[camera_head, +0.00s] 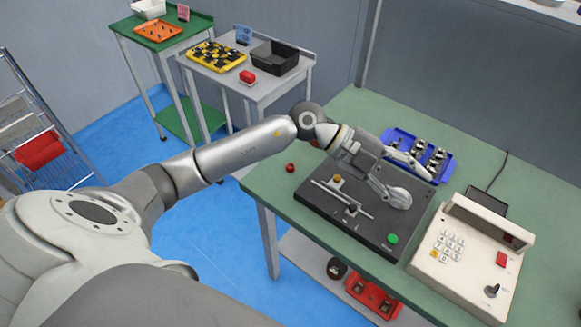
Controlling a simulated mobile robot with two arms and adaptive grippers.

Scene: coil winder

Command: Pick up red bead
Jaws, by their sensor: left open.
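A small red bead (290,168) lies on the green workbench top (262,188), near its left edge and just left of the black winder base (318,207). My left gripper (412,187) reaches in from the left, over the black base and close to the blue tray. Its fingers are spread and nothing shows between them. It is well to the right of the bead and apart from it. My right gripper does not show.
A blue tray (449,168) with several dark parts stands behind the base. A beige keypad unit (465,255) stands at the right. A grey side table (262,93) holds a yellow tray, a black bin and a red block. Bare bench surrounds the bead.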

